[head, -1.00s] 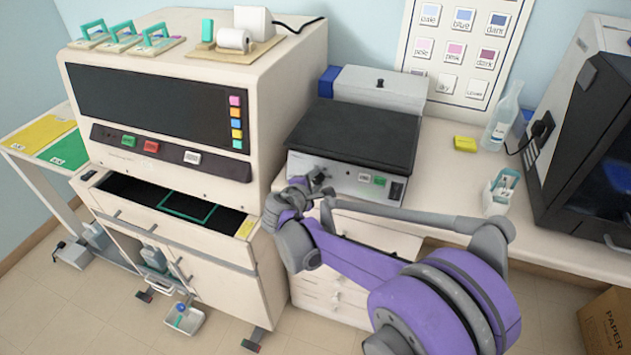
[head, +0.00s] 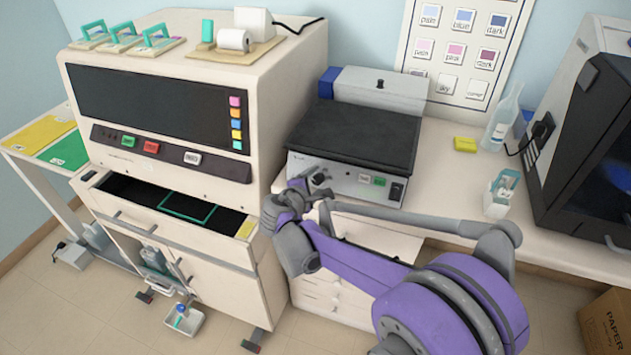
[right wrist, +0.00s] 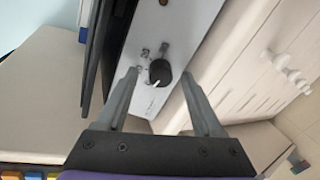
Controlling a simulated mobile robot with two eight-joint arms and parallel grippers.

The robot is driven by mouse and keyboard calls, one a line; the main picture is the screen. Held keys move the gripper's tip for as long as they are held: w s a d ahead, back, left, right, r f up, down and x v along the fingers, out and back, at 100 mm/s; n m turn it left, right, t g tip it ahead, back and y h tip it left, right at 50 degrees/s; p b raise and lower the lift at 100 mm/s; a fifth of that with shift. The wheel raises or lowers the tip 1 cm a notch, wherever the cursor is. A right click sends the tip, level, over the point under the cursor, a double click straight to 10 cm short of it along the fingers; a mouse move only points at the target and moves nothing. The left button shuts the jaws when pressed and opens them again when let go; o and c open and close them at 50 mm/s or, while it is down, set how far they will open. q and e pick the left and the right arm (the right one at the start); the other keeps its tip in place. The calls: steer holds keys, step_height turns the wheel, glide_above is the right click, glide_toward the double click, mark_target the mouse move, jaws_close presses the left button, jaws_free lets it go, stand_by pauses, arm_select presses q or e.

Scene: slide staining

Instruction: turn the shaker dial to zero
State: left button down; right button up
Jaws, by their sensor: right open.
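The shaker (head: 352,145) is a pale box with a black platform on top, on the bench at centre. Its dial (head: 320,178) is a dark round knob at the left of the front panel. In the right wrist view the black dial (right wrist: 160,72) has a white pointer mark toward its lower edge. My right gripper (head: 312,191) is in front of the dial. In the right wrist view its two grey fingers (right wrist: 160,76) are open, one on each side of the dial, with gaps between. Scale marks around the dial are too small to read. My left gripper is not in view.
A large stainer cabinet (head: 180,65) with an open drawer (head: 120,205) stands close on the left. Green and dark switches sit right of the dial on the shaker. A yellow block (head: 465,144), bottle (head: 500,120) and small holder (head: 501,195) stand right; bench between is clear.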

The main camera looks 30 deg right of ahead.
steer(key=v, duration=1)
steer(key=shift+d, duration=0.1)
steer(key=s+a+f+m+g+y+p, duration=0.1)
steer(key=s+a+f+m+y, duration=0.1)
steer(key=s, duration=0.5)
steer(key=s+a+f+m+g+y+p, duration=0.1)
steer(key=s+a+f+m+y, duration=0.1)
steer(key=s+m, duration=0.4)
steer(key=s+a+f+m+g+y+p, duration=0.1)
steer(key=s+a+f+m+y, duration=0.2)
steer(key=s+y, duration=0.3)
steer(key=s+m, duration=0.1)
steer(key=s, duration=0.2)
steer(key=shift+s+f, duration=0.25)
